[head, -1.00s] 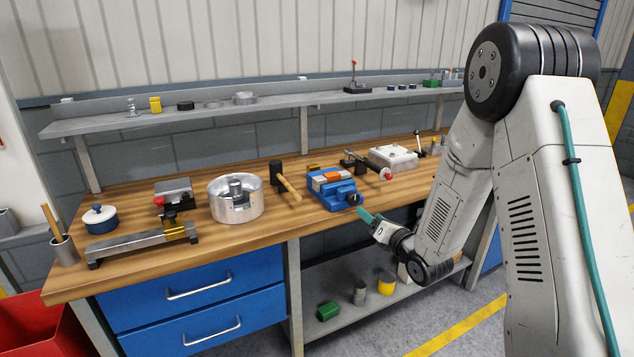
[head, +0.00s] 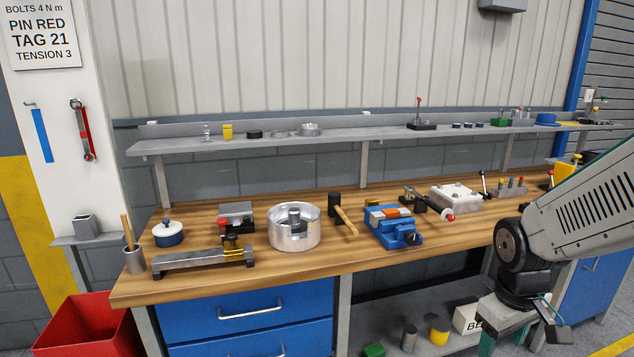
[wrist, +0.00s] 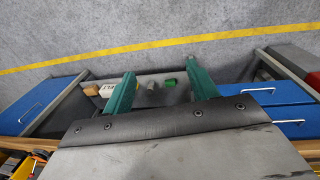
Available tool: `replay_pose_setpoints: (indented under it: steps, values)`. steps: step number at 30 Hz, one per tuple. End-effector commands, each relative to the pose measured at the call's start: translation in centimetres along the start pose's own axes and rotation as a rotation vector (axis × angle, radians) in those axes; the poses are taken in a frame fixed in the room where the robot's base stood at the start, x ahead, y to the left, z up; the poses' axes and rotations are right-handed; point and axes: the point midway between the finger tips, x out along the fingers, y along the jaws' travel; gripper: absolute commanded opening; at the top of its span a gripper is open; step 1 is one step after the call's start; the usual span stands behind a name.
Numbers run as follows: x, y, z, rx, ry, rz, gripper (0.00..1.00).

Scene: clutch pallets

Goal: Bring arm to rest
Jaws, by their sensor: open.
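My arm (head: 590,215) reaches in from the right edge of the head view, in front of the bench's right part. Its wrist bends down at the lower right. My gripper (wrist: 160,70) shows in the wrist view as two green fingers spread wide apart, with nothing held between them. In the head view the gripper is partly cut off by the bottom edge, in front of the lower shelf.
The wooden bench (head: 205,285) carries a round metal housing (head: 294,232), a mallet (head: 345,220), a blue vise (head: 392,228) and other tools. A red bin (head: 85,330) stands at lower left. A green block (wrist: 170,83) shows beyond the fingers. Grey floor (wrist: 60,30) lies clear.

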Motion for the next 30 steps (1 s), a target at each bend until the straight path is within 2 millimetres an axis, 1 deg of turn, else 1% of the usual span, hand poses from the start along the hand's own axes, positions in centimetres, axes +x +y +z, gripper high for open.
replay_pose_setpoints:
  steps: [1, 3, 6, 9, 12, 15, 19, 30]
  values:
    - [-2.0, -1.1, 1.6, 0.078, -0.023, -0.016, 0.58]
    - [-4.3, -2.6, 4.0, 0.184, -0.066, -0.041, 0.58]
    - [-7.2, -4.8, 7.1, 0.296, -0.105, -0.069, 0.58]
    - [-9.7, -6.5, 9.7, 0.353, -0.107, -0.088, 0.58]
    - [-11.5, -7.6, 11.0, 0.351, -0.06, -0.095, 0.58]
    - [-12.7, -8.0, 11.5, 0.34, 0.011, -0.087, 0.58]
    - [-13.7, -8.3, 11.7, 0.33, 0.065, -0.078, 0.58]
    - [-13.9, -8.4, 11.8, 0.326, 0.076, -0.076, 0.58]
